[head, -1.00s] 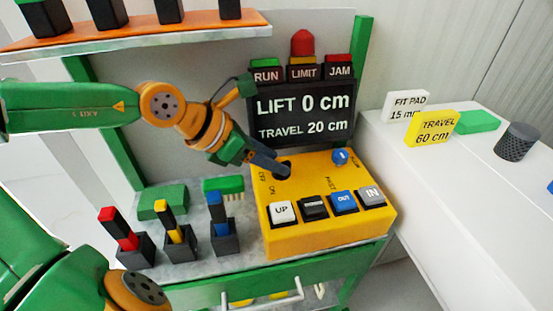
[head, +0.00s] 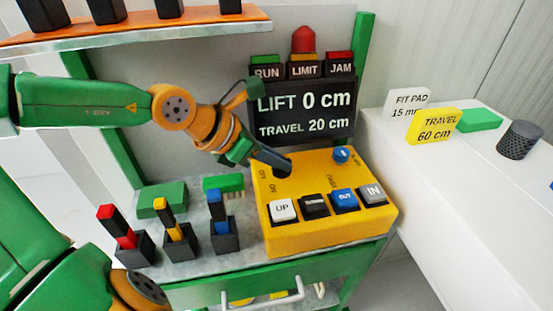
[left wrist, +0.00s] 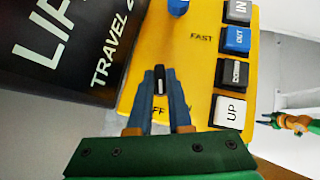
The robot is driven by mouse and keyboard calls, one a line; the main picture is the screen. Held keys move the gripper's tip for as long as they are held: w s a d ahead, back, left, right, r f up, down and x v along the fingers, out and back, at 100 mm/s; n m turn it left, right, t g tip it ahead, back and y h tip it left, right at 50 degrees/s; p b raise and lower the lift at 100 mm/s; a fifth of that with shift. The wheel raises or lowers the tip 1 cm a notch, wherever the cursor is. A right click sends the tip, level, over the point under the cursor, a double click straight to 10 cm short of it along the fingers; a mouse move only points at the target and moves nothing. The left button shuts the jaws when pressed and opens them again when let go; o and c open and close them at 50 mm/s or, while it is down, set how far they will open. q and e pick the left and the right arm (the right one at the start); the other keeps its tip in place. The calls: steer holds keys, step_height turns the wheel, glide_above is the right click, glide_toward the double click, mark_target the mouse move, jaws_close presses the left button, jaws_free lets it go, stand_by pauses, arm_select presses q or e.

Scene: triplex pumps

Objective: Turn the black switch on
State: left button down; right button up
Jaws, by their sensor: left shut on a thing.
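The black switch (head: 281,171) is a round knob on the top left of the yellow control box (head: 330,225). OFF and ON labels are printed in front of it. My left gripper (head: 279,163) reaches down to it from the upper left. In the left wrist view the two blue fingers of the left gripper (left wrist: 159,82) are shut on the sides of the black switch (left wrist: 159,87), whose white mark shows between them. The fingers partly hide the labels, and I cannot tell which one the mark points to. A small green and orange arm end (left wrist: 292,122), probably my right gripper, shows at the right edge.
A blue knob (head: 341,155) and UP, down, OUT and IN buttons (head: 345,201) share the box. The display (head: 301,115) behind reads LIFT 0 cm, TRAVEL 20 cm. Several coloured-handle levers (head: 174,232) stand to the left. A white counter (head: 450,190) is at the right.

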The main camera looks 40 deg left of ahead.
arm_select(q)
steer(key=n+y+b, duration=0.1)
steer(key=b, duration=0.2)
steer(key=n+y+b, duration=0.1)
steer(key=n+b, duration=0.1)
steer(key=b, duration=0.2)
steer(key=n+y+b, duration=0.2)
steer(key=b, duration=0.2)
steer(key=shift+d+f+t, duration=0.3)
steer(key=shift+f+t, duration=0.1)
steer(key=shift+d+r+n+y+b, duration=0.1)
steer(key=shift+r+n+y+b, duration=0.1)
steer(key=shift+n+y+b, duration=0.55)
steer(key=shift+r+n+y, duration=0.15)
steer(key=shift+n+y, duration=0.4)
steer(key=shift+n, duration=0.5)
steer(key=shift+g+b, duration=0.3)
steer(key=c, duration=0.8)
jaws_free()
steer(key=shift+c, duration=0.2)
steer(key=shift+r, duration=0.1)
